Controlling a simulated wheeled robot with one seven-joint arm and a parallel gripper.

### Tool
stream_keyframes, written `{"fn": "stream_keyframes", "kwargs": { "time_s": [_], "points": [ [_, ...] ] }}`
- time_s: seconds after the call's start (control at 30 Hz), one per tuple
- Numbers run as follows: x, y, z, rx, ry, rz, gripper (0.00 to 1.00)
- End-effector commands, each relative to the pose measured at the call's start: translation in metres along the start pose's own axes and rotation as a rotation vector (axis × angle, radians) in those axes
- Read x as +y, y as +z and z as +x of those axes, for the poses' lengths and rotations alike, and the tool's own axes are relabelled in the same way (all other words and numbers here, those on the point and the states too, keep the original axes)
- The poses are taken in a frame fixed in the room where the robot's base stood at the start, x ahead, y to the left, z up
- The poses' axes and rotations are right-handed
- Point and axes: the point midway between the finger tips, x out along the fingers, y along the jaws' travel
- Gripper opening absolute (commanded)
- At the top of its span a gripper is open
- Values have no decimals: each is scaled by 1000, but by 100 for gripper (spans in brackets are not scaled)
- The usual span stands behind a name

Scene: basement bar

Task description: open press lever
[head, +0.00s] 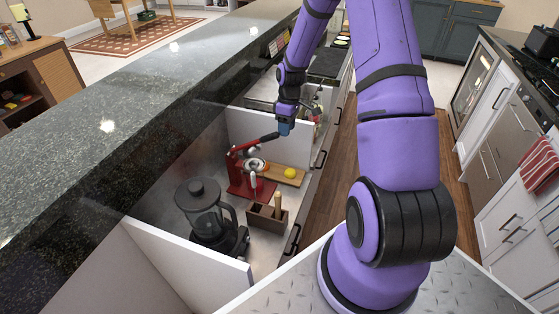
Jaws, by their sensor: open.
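The red press (237,172) stands on the counter in a low white-walled bay, with a silver cup-shaped part (254,165) in its middle. Its lever (258,141) extends to the right from the top of the post, slightly raised, and ends in a dark grip. My gripper (285,130) hangs down from above at the outer end of the lever. It is open. The fingers are small and dark here, so I cannot tell whether they touch the lever or straddle it.
A wooden board (284,176) with a yellow lemon (290,172) lies right of the press. A brown wooden holder (266,216) and a dark blender-like appliance (207,215) stand nearer. White dividers (268,134) bound the bay. A raised dark stone bar (130,92) runs along the left.

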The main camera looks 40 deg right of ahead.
Motion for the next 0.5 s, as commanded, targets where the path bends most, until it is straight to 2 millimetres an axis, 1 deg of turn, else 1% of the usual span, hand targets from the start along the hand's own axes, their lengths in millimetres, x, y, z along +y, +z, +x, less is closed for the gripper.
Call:
{"fn": "stream_keyframes", "kwargs": {
  "time_s": [0.37, 0.5],
  "points": [
    [-1, 0, -1, -1, -2, -2, 51],
    [-1, -1, -12, 0, 0, -1, 51]
  ]
}}
